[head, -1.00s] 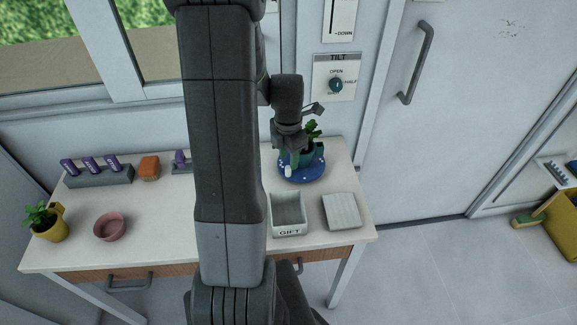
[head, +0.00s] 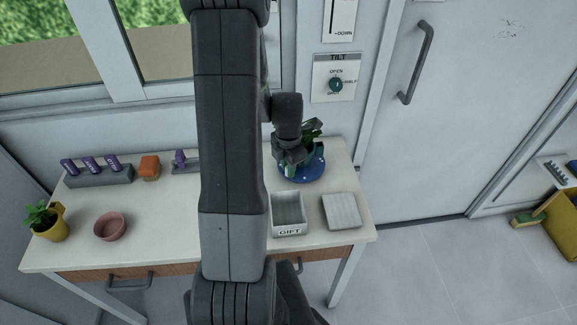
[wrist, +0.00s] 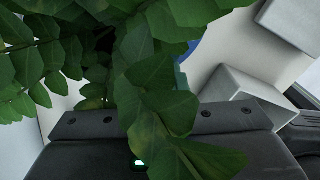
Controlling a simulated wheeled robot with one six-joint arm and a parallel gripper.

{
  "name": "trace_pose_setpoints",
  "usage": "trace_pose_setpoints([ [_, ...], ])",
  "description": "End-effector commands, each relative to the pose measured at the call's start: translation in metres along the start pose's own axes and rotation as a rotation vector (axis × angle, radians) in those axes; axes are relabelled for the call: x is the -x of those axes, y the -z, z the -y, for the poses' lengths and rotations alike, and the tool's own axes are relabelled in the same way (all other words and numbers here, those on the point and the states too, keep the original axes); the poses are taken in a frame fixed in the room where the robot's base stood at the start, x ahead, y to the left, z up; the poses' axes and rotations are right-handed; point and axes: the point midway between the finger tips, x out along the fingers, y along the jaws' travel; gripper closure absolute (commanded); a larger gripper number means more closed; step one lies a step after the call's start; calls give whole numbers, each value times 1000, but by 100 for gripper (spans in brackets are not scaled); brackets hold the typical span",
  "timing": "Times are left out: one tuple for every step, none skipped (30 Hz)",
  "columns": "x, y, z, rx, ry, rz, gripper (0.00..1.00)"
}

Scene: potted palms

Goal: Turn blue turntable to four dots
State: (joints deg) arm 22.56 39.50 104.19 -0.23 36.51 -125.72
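The blue turntable (head: 301,176) is at the back right of the table in the head view, with pale marks near its rim. A teal pot with a green plant (head: 312,130) stands on it. My gripper (head: 289,160) is low over the turntable's left side, close to the pot; I cannot tell whether it touches anything. Its fingertips are too small and dark to show whether they are open. In the wrist view, leaves (wrist: 155,85) cover much of the picture and hide the fingers. Only a sliver of the blue turntable (wrist: 192,48) shows behind them. The dots cannot be read.
A white GIFT box (head: 288,213) and a pale square slab (head: 341,211) are in front of the turntable. A yellow potted plant (head: 50,225), pink bowl (head: 109,227), orange block (head: 149,167) and purple-handled tools (head: 92,164) are on the left. The wall is close behind.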

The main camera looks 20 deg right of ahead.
Motion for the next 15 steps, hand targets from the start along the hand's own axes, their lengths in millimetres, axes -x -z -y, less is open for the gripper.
trace_pose_setpoints([
  [0, 0, 0, 0, 0, 0, 100],
  [0, 0, 0, 0, 0, 0, 100],
  [0, 0, 0, 0, 0, 0, 100],
  [0, 0, 0, 0, 0, 0, 100],
  [0, 0, 0, -1, 0, 0, 100],
  [0, 0, 0, -2, 0, 0, 100],
  [0, 0, 0, -4, 0, 0, 100],
  [0, 0, -1, -6, 0, 0, 100],
  [0, 0, -1, -10, 0, 0, 100],
  [0, 0, -1, -14, 0, 0, 100],
  [0, 0, -1, -19, 0, 0, 100],
  [0, 0, -2, -28, 0, 0, 100],
  [0, 1, -2, -35, 0, 0, 100],
  [0, 1, -3, -42, 0, 0, 100],
  [0, 1, -4, -55, 0, 1, 100],
])
